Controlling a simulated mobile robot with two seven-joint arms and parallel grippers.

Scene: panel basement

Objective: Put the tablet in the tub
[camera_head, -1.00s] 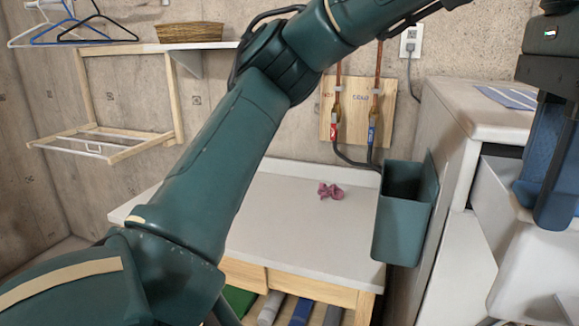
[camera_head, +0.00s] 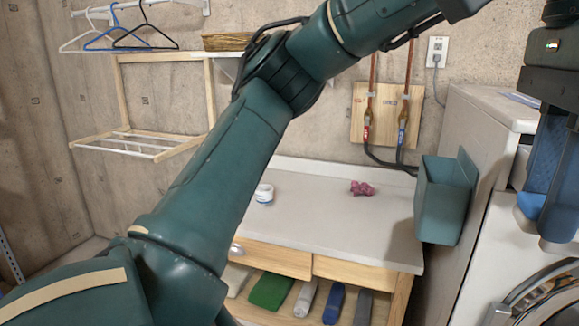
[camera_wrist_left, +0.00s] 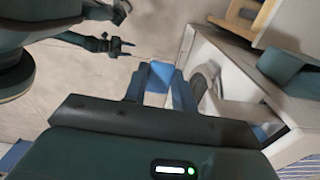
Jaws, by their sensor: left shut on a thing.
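My left gripper (camera_head: 555,215) hangs at the right edge of the head view, in front of the white washing machine, pointing down. In the left wrist view my left gripper (camera_wrist_left: 160,90) has its blue fingers around a small blue block, seemingly the tablet (camera_wrist_left: 160,76); the fingers hide part of it. A small white round tub (camera_head: 264,194) with a blue band stands on the counter, just right of my left forearm and far from the gripper.
The white counter (camera_head: 320,215) holds a pink crumpled cloth (camera_head: 362,188). A green bin (camera_head: 443,200) hangs at its right end, beside the washing machine (camera_head: 490,240). Folded textiles lie on the shelf below. My left arm hides much of the counter's left side.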

